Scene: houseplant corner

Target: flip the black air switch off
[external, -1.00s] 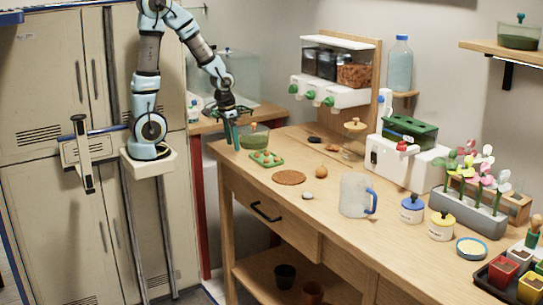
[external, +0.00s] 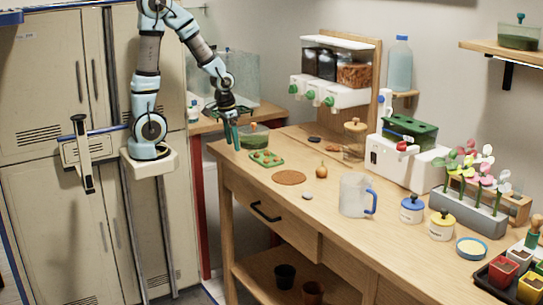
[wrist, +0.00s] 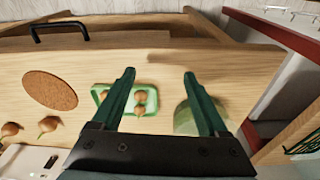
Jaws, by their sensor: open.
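My gripper (external: 232,138) hangs over the left end of the wooden bench with its green fingers pointing down. In the wrist view its two fingers (wrist: 159,76) are spread apart with nothing held between them. I cannot make out a black air switch for certain in either view. A small dark object (external: 315,139) lies at the back of the bench, too small to identify. A white unit (external: 408,160) with a red knob (external: 402,146) stands at the back, right of my gripper.
Near my gripper are a green tray of bulbs (wrist: 97,92), a green bowl (external: 253,140) and a cork disc (external: 289,178). Farther right stand a clear pitcher (external: 354,196), lidded jars (external: 411,211) and a grey flower planter (external: 468,217).

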